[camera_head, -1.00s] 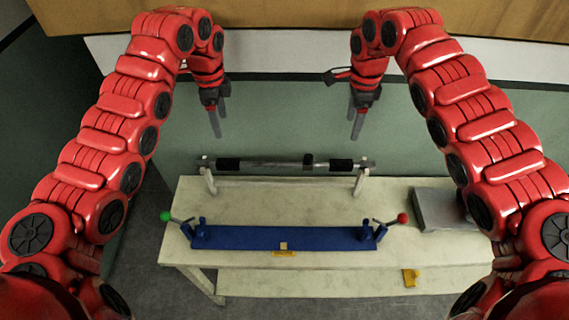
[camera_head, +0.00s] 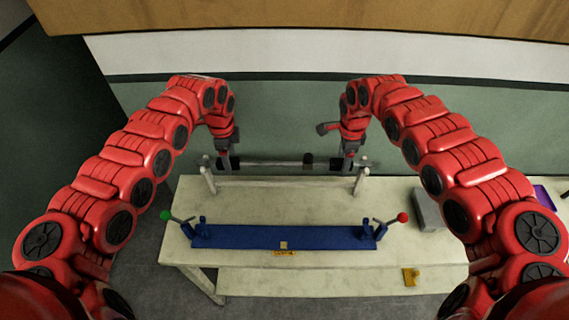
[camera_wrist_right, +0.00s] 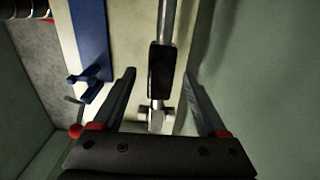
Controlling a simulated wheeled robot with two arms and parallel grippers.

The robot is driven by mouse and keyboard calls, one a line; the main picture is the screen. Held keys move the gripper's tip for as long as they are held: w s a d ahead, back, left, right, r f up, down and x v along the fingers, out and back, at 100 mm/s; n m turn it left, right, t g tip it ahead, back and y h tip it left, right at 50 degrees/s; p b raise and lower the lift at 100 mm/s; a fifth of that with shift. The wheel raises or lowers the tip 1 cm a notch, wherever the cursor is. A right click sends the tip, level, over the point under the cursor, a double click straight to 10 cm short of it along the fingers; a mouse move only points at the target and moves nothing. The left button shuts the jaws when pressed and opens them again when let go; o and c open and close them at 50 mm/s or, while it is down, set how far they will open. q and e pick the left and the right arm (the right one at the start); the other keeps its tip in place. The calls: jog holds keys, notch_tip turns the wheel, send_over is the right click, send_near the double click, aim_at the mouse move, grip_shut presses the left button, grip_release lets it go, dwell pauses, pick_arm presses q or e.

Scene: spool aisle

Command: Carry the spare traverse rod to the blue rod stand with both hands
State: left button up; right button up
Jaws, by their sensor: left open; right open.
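The traverse rod (camera_head: 270,164), a grey bar with black grip sleeves near its ends and a dark collar, rests level on two pale posts at the back of the table. My left gripper (camera_head: 225,169) is open at its left black sleeve. My right gripper (camera_head: 347,168) is open at its right sleeve. In the right wrist view the open fingers of my right gripper (camera_wrist_right: 160,100) lie either side of the black sleeve (camera_wrist_right: 161,70), with gaps on both sides. The blue rod stand (camera_head: 270,237) lies in front, with a green-knobbed lever at left and a red-knobbed lever at right.
The pale table (camera_head: 330,205) carries the stand and posts. A grey box (camera_head: 429,211) stands at its right, under my right arm. A yellow piece (camera_head: 410,276) lies near the front right. A purple tray (camera_head: 544,196) shows at far right. A wall stands behind.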

pick_arm(q)
jog(key=shift+f, duration=0.15)
pick_arm(e)
jog(key=shift+f, duration=0.15)
pick_arm(q)
grip_shut()
pick_arm(e)
grip_shut()
dwell(1.0)
